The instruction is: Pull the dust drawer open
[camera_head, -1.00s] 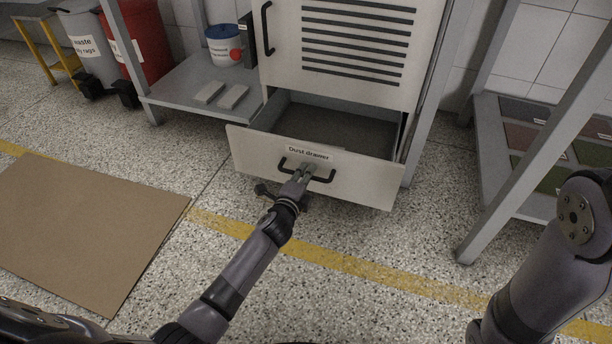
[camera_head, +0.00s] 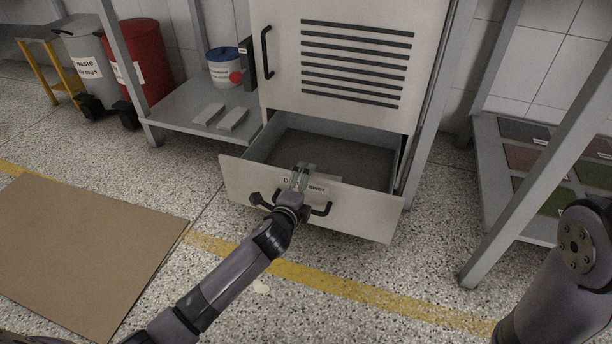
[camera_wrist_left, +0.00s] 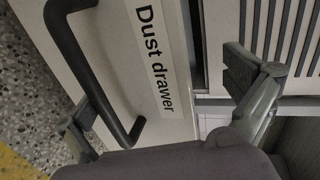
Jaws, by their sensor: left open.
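The dust drawer (camera_head: 365,213) is pulled out of the bottom of the pale cabinet, and its empty-looking inside shows. A black bar handle (camera_head: 322,209) is on its front, below a "Dust drawer" label that my gripper partly covers. My left gripper (camera_head: 301,176) is at the drawer front, over the label and handle area. In the left wrist view its two fingers (camera_wrist_left: 170,100) are spread wide. The handle (camera_wrist_left: 92,75) runs near the left finger, and I cannot tell whether they touch. The label (camera_wrist_left: 155,60) lies between the fingers. My right gripper is out of view.
A low shelf (camera_head: 178,118) with two grey blocks and a white-blue tub (camera_head: 223,70) is left of the drawer. A rack (camera_head: 488,165) stands at right. A cardboard sheet (camera_head: 85,250) lies on the floor at left. The floor in front of the drawer is otherwise clear.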

